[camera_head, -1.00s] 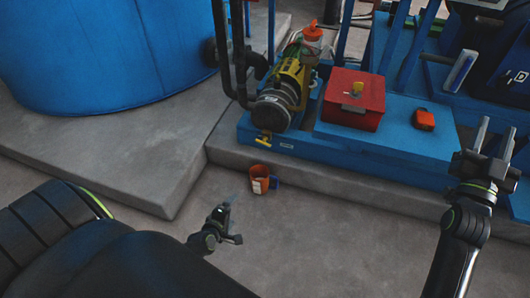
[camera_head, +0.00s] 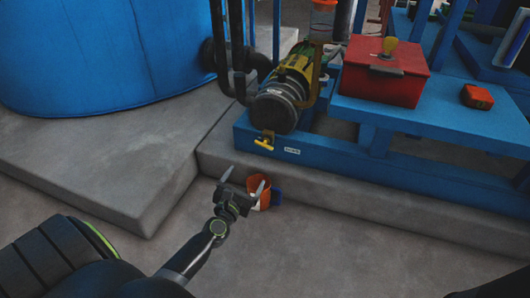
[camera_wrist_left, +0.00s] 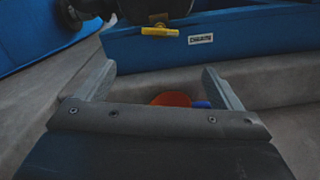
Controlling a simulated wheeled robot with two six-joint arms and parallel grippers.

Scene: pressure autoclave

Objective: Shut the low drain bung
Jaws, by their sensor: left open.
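The low drain bung shows as a small yellow handle (camera_head: 264,143) at the front of the blue skid, under the round dark end of the pump. In the left wrist view the yellow handle (camera_wrist_left: 159,31) lies level near the top, ahead of the fingers and apart from them. A small label plate (camera_head: 292,151) is to its right. My left gripper (camera_head: 241,180) is open and empty, below and in front of the handle. In the left wrist view its two fingers (camera_wrist_left: 158,82) stand wide apart. My right gripper is out of the head view.
An orange bucket (camera_head: 260,195) with a blue item beside it stands on the floor by the concrete step (camera_head: 330,184), partly behind my left gripper. A large blue tank (camera_head: 110,55) is at left. A red box (camera_head: 384,75) is on the blue frame.

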